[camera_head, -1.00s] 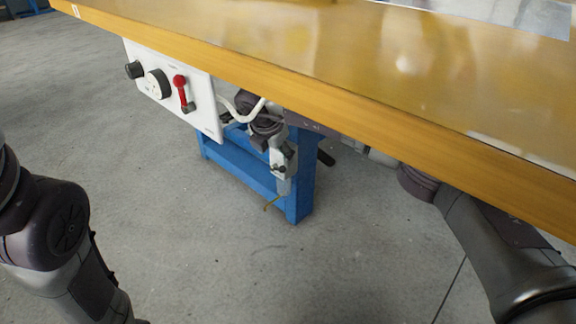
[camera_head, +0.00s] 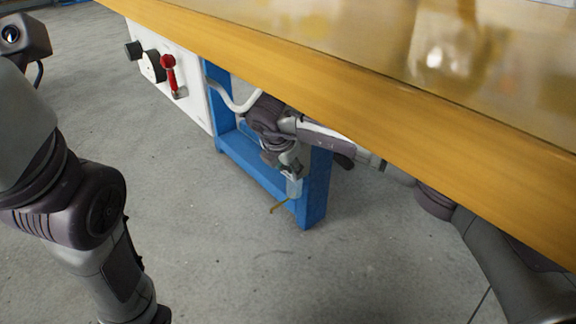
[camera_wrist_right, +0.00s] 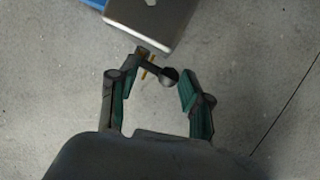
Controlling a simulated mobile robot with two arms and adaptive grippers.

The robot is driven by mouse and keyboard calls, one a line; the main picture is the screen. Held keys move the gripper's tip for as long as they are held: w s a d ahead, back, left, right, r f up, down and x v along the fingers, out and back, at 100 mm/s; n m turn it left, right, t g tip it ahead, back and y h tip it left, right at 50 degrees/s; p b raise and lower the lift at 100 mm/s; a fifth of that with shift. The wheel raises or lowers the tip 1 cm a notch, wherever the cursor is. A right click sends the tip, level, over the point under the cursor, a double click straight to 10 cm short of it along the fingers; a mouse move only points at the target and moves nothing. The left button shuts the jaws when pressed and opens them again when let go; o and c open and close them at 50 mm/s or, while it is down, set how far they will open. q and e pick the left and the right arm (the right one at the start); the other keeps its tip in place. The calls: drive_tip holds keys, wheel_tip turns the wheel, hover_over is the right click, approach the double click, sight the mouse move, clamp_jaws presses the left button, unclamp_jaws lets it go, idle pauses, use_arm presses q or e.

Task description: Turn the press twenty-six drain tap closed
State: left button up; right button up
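In the right wrist view a small tap lever (camera_wrist_right: 155,69) with a round black knob (camera_wrist_right: 169,76) sits below the edge of a grey metal box (camera_wrist_right: 155,16). A thin brass-coloured part (camera_wrist_right: 148,66) shows behind it. In the head view my right gripper (camera_head: 290,176) is small and partly hidden under the table, with a thin yellow piece (camera_head: 279,207) just below. My left arm shows at the left; its gripper is not seen.
A wooden tabletop (camera_head: 330,75) overhangs my right arm. A blue frame leg (camera_head: 316,190) stands close behind the right gripper. A white panel (camera_head: 194,104) with a red lever (camera_head: 169,70) and dark knobs hangs under the table edge. The grey floor in front is clear.

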clamp_jaws()
drive_tip(key=g+p, duration=0.1)
drive_tip(key=g+h+p, duration=0.1)
drive_tip(key=w+g+h+p, duration=0.1)
drive_tip(key=p, duration=0.1)
drive_tip(key=shift+a+r+n, duration=0.3)
drive_tip(key=shift+a+r, duration=0.05)
drive_tip(key=shift+a, duration=0.05)
idle(0.6)
drive_tip(key=shift+o, duration=2.4)
unclamp_jaws()
drive_tip(key=shift+w, duration=0.1)
drive_tip(key=shift+r, duration=0.15)
drive_tip(key=w+v, duration=0.1)
drive_tip(key=v, duration=0.6)
drive_tip(key=shift+s+a, duration=0.15)
drive_tip(key=shift+s, duration=0.3)
